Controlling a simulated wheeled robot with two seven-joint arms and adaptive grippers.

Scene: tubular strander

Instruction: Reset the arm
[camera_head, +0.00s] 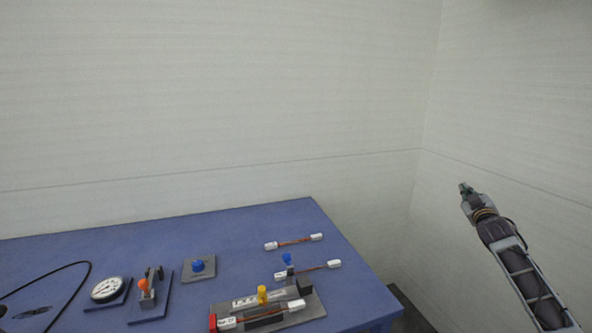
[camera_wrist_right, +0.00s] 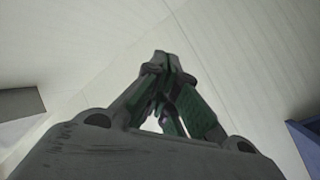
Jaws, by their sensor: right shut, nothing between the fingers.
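My right gripper (camera_head: 464,188) is raised in the air to the right of the blue table, well clear of it, with its arm coming in from the lower right. In the right wrist view its fingers (camera_wrist_right: 160,60) come together at the tips, with nothing between them. My left gripper does not show in the head view.
The blue table (camera_head: 240,225) holds a round gauge (camera_head: 108,289), a device with an orange knob (camera_head: 144,284), a plate with a blue knob (camera_head: 197,266), two white-ended rods (camera_head: 294,242) (camera_head: 308,270), and a grey fixture (camera_head: 310,310) holding another. Open space lies around my right arm.

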